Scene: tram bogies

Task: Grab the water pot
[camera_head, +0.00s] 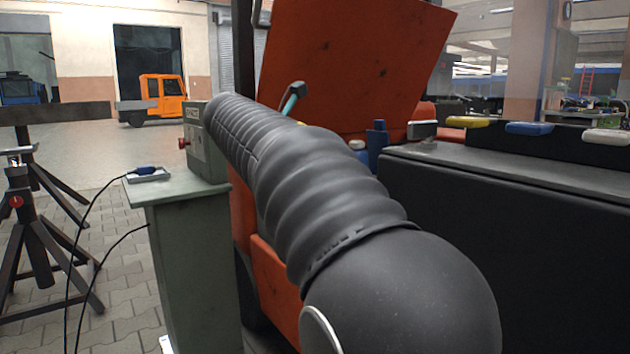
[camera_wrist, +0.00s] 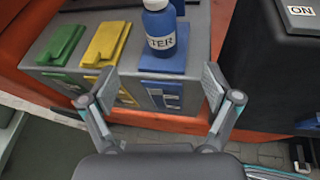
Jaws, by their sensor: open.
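The water pot is a blue bottle (camera_wrist: 160,28) with a white label reading "TER" in the wrist view. It stands upright on a blue pad on top of a grey box (camera_wrist: 200,42), and its top is cut off by the frame. My gripper (camera_wrist: 155,90) is open, its two fingers spread wide to the left and right. The bottle is beyond the fingertips, roughly centred between them, and nothing is held. In the head view my arm hides most of the gripper; a small blue object (camera_head: 376,140) shows behind the arm, and I cannot tell whether it is the bottle.
Green (camera_wrist: 62,45) and yellow (camera_wrist: 106,43) blocks lie left of the bottle on the box. A black case (camera_wrist: 265,75) marked "ON" stands close on the right. In the head view, a green cabinet (camera_head: 190,260) and a raised orange panel (camera_head: 350,60) flank my arm.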

